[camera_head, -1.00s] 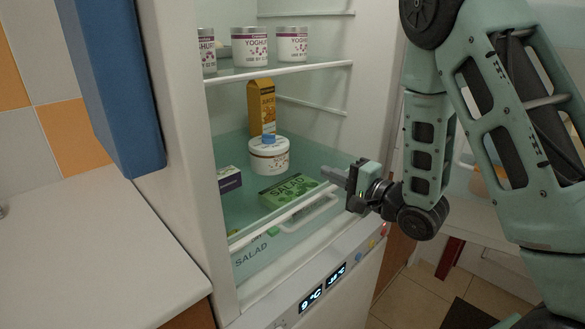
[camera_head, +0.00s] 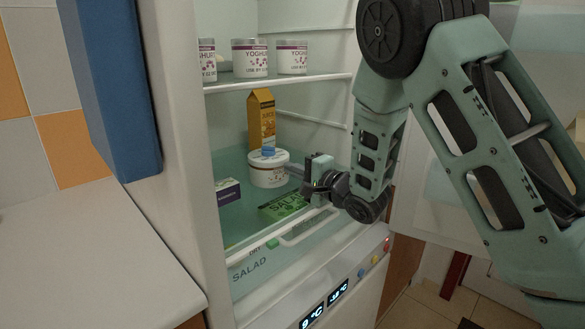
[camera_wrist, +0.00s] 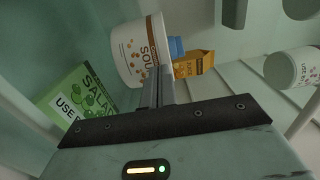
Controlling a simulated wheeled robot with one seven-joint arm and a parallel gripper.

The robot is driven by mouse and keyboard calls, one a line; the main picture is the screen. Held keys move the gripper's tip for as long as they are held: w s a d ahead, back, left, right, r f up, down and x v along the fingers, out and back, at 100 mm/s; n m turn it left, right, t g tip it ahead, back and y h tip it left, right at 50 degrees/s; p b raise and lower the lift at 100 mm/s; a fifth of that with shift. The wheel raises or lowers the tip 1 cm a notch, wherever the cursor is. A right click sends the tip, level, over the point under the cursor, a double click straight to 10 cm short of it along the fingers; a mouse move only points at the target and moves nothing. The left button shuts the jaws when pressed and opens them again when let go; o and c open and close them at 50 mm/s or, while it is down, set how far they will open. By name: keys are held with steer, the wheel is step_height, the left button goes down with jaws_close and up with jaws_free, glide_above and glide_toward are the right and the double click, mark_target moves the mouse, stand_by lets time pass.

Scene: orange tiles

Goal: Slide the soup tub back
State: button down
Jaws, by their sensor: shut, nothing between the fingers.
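The soup tub (camera_head: 268,174) is white with a light lid and stands upright on the fridge's lower glass shelf, in front of the juice carton (camera_head: 262,120). In the wrist view the tub (camera_wrist: 136,52) shows large and tilted, with "SOU" readable. My gripper (camera_head: 291,170) is shut and empty, with its fingertips at the tub's right front side. In the wrist view the closed fingers (camera_wrist: 157,88) overlap the tub's edge; I cannot tell whether they touch it. A small blue piece (camera_head: 268,151) shows between tub and carton.
A green salad box (camera_head: 283,206) lies in front of the tub, just below my gripper. A purple and white box (camera_head: 228,191) is at the left. Yoghurt pots (camera_head: 250,58) stand on the shelf above. The fridge's side walls bound the space.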

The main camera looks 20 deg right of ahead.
mark_target(262, 157)
steer(key=shift+w+a, duration=0.1)
steer(key=shift+w, duration=0.15)
steer(key=x, duration=1.1)
steer(key=shift+w+a, duration=0.15)
steer(key=shift+w, duration=0.15)
steer(key=shift+s, duration=0.1)
